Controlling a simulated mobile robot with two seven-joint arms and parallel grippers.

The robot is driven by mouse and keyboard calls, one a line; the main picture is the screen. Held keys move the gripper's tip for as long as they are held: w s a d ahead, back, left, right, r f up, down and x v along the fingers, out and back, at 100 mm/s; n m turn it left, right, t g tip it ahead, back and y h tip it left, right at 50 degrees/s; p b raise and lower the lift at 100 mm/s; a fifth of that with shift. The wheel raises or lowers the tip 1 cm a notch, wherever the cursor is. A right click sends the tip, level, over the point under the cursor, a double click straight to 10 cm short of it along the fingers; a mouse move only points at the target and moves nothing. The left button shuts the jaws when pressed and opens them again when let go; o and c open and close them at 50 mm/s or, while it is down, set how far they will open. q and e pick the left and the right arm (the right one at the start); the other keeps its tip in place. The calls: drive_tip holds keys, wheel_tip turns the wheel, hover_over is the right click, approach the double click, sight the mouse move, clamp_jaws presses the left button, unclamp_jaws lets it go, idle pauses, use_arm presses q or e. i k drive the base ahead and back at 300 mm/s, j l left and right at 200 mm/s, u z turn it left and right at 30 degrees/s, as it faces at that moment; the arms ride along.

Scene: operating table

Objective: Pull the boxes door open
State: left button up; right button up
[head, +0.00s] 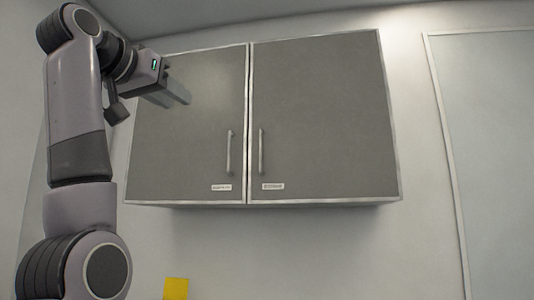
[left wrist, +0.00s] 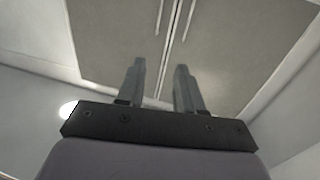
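A grey wall cabinet with a white frame has a left door (head: 205,110) and a right door (head: 325,115), both shut. Each door has a vertical bar handle near the middle seam: the left handle (head: 230,152) and the right handle (head: 261,151). Small labels with unreadable text sit under the handles. My left gripper (head: 183,94) is in front of the left door's upper left part, apart from the handles. In the left wrist view its two fingers (left wrist: 160,82) are spread with nothing between them, and the handles show beyond them. My right gripper is not in view.
A yellow object (head: 176,288) shows at the bottom edge. A pale framed panel (head: 490,130) is on the right.

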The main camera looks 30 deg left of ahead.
sight(322, 127)
drive_tip(key=i+j, duration=0.1)
drive_tip(key=i, duration=0.45)
drive_tip(key=i+j, duration=0.1)
drive_tip(key=i, duration=0.45)
